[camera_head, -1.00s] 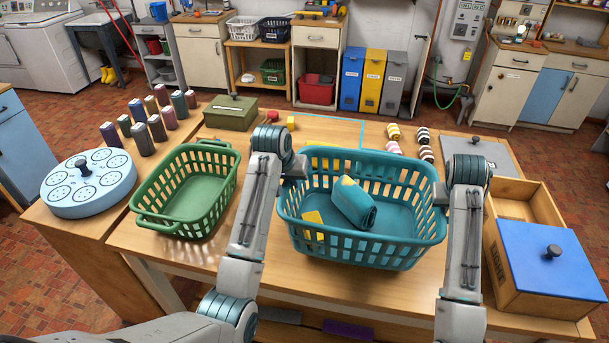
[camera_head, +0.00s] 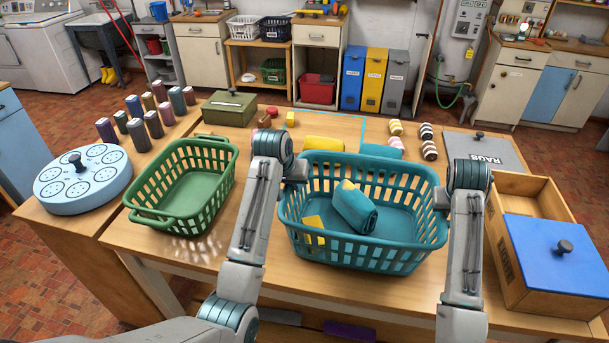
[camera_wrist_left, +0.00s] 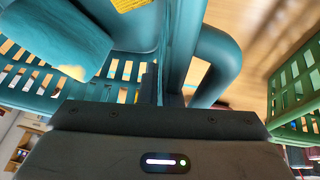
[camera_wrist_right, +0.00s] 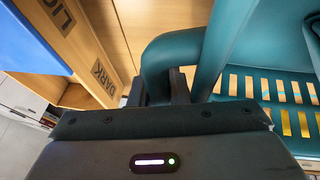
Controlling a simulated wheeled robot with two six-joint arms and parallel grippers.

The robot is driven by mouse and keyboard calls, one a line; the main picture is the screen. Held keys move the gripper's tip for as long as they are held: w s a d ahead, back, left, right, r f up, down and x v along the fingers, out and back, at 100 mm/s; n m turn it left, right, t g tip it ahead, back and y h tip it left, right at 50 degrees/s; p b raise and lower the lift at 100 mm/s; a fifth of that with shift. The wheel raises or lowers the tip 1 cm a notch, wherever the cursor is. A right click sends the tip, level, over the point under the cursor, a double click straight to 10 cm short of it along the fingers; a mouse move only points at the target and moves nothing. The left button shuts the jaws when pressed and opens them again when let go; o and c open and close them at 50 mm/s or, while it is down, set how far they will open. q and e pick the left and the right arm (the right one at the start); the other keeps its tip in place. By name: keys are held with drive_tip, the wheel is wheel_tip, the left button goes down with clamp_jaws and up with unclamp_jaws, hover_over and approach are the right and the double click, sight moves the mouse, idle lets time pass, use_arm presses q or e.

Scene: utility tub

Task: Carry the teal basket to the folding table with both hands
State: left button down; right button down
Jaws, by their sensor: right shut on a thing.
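The teal basket (camera_head: 365,252) is upright over the front middle of the wooden workbench (camera_head: 262,288). A rolled teal cloth (camera_head: 354,208) and yellow pieces (camera_head: 313,226) lie in it. My left gripper (camera_head: 296,172) is shut on its left end; the teal rim and handle also show close up in the left wrist view (camera_wrist_left: 218,65). My right gripper (camera_head: 443,197) is shut on the handle at its right end, which also shows in the right wrist view (camera_wrist_right: 165,55). I cannot tell whether the basket's base touches the bench. I cannot identify a folding table.
A green basket (camera_head: 183,200) stands close left, beside a round pale-blue case (camera_head: 88,185) and several spools. A wooden box with a blue lid (camera_head: 556,257) stands close right. Yellow and pink items lie behind the teal basket. Red tiled floor (camera_head: 225,88) lies beyond the bench.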

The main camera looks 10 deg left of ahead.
use_arm(q)
drive_tip(key=shift+f+b, duration=0.4)
drive_tip(key=shift+f, duration=0.05)
use_arm(e)
drive_tip(key=shift+f, duration=0.5)
use_arm(q)
drive_tip(key=c, duration=1.6)
unclamp_jaws()
drive_tip(key=shift+s, duration=0.1)
use_arm(e)
drive_tip(key=c, duration=1.4)
unclamp_jaws()
drive_tip(key=shift+s, duration=0.1)
drive_tip(key=shift+o, duration=0.2)
use_arm(q)
drive_tip(key=v, duration=0.8)
use_arm(e)
drive_tip(key=v, duration=1.2)
drive_tip(key=shift+r, duration=0.1)
use_arm(q)
drive_tip(key=shift+s+f, duration=0.1)
drive_tip(key=shift+s, duration=0.05)
